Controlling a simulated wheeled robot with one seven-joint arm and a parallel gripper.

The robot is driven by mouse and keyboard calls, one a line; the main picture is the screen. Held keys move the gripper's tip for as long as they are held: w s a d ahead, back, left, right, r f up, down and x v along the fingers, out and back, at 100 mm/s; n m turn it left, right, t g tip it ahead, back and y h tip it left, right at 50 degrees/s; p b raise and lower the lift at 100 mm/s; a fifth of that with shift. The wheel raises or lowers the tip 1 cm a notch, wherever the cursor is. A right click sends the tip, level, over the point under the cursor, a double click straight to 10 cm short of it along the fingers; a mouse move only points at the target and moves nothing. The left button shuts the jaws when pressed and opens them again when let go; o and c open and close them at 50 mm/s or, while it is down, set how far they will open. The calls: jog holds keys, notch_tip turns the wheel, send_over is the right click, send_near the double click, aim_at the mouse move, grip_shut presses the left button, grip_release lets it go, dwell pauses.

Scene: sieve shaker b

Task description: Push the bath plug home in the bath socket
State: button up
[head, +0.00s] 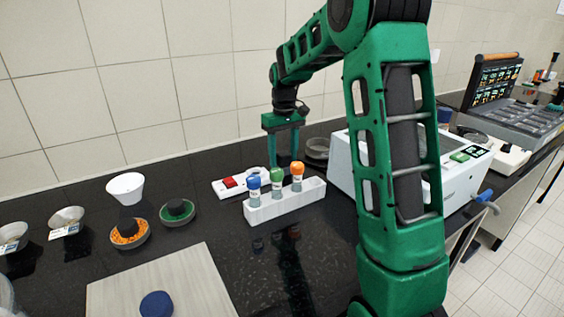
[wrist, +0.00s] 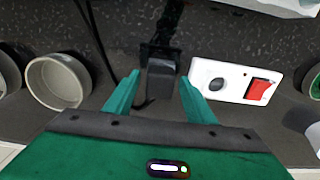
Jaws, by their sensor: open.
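The bath plug (wrist: 162,78) is a dark grey block in the wrist view, between the two green fingers of my gripper (wrist: 160,84). The fingers are open, with a visible gap on each side of the plug. The bath socket (wrist: 232,84) is a white strip just right of the plug, with a dark round opening and a red switch. The plug is apart from that opening. In the head view my gripper (head: 284,160) points down behind the white rack, and the socket (head: 231,185) lies left of it. I cannot make out the plug there.
A white rack (head: 285,208) with blue, green and orange-capped bottles stands in front of the socket. A white instrument (head: 342,165) stands to the right. A round dish (wrist: 58,82) lies left of the gripper. A dark cable runs near the plug. The tiled wall is behind.

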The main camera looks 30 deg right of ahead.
aim_at(283, 153)
grip_shut()
jog(key=shift+r, duration=0.15)
jog(key=shift+r, duration=2.85)
jog(key=shift+r, duration=0.1)
jog(key=shift+r, duration=1.4)
jog(key=shift+a, duration=0.1)
